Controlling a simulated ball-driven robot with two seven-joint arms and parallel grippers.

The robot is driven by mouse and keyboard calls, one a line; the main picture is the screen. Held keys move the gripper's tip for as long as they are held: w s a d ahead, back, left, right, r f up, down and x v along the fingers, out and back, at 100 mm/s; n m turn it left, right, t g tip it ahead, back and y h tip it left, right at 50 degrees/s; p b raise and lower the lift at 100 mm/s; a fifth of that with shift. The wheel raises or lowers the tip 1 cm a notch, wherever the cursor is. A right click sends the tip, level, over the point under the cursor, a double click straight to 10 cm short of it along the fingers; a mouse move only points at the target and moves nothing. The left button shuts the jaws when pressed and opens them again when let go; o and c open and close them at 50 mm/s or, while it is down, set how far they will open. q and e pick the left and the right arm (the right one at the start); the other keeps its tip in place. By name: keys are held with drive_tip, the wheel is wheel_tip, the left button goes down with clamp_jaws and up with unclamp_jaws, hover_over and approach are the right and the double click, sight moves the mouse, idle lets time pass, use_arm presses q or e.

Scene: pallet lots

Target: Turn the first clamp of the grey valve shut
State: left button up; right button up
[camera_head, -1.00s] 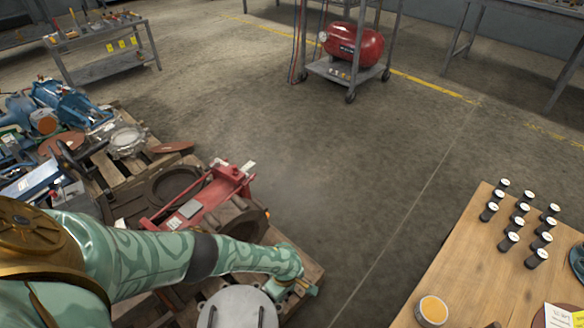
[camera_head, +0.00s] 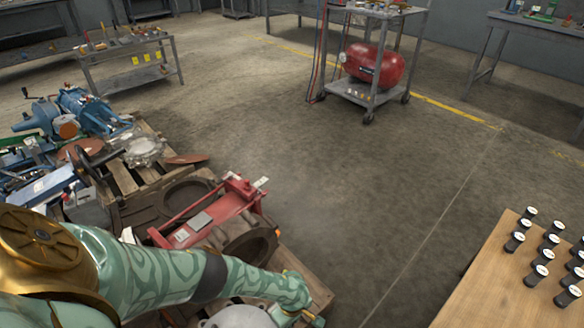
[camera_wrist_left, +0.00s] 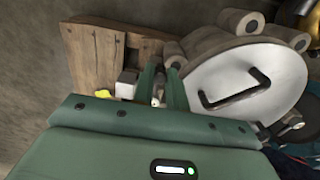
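The grey valve seems to be the part with the round grey disc (camera_head: 237,318) at the bottom of the head view. In the left wrist view the disc (camera_wrist_left: 228,72) is large and pale, with a black handle on it. My left gripper (camera_wrist_left: 161,70) is left of the disc, its fingers a narrow gap apart. A small metal piece (camera_wrist_left: 157,92) shows between the fingers; I cannot tell whether it is a clamp or is gripped. A whitish block (camera_wrist_left: 127,86) is beside the fingers. In the head view my left gripper's tips are unclear at the bottom edge. My right gripper is out of view.
A wooden pallet (camera_head: 318,290) carries a red frame (camera_head: 215,215), with blue machines (camera_head: 85,108) on the left. A wooden table (camera_head: 490,275) with several dark cylinders stands at right. A trolley (camera_head: 352,95) with a red tank is at the back. The floor between is clear.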

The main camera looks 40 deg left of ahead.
use_arm(q)
clamp_jaws()
